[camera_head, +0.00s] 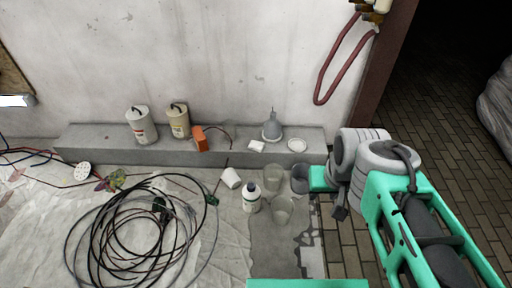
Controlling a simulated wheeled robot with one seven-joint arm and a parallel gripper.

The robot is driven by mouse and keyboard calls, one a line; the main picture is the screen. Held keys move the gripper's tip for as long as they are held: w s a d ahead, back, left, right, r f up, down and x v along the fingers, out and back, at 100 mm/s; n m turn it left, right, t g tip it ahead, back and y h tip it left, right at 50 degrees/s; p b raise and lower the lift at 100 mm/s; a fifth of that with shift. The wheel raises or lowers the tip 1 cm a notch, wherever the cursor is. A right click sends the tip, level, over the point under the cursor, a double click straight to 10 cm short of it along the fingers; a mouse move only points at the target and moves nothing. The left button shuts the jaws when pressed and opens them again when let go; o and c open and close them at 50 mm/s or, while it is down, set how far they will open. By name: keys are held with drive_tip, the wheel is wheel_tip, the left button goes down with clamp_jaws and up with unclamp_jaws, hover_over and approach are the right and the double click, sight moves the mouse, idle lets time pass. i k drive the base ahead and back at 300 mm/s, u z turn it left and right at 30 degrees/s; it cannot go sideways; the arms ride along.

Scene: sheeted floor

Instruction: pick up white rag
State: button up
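A small white folded piece (256,146), which looks like the white rag, lies flat on the grey ledge (95,147) along the wall. It sits just below and left of a grey funnel-shaped item (271,128). My arm reaches in from the lower right and bends at grey joints right of the ledge. The teal and dark parts at its far end are well right of the white piece and apart from it. My gripper's fingers cannot be made out, and nothing is seen held.
A white round dish (297,145), an orange box (200,139) and two canisters (141,125) share the ledge. On the floor are a white bottle (252,198), a white cup (231,178), clear beakers (282,210) and coiled black cable (120,238). Brick paving at right is open.

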sight(258, 146)
drive_tip(key=u, duration=0.75)
drive_tip(key=k, duration=1.15)
drive_tip(key=u, duration=0.95)
drive_tip(key=i, duration=2.5)
drive_tip(key=z, duration=0.4)
drive_tip(key=i, duration=1.35)
drive_tip(key=z, duration=1.65)
drive_tip(key=i, duration=0.9)
drive_tip(key=z, duration=0.95)
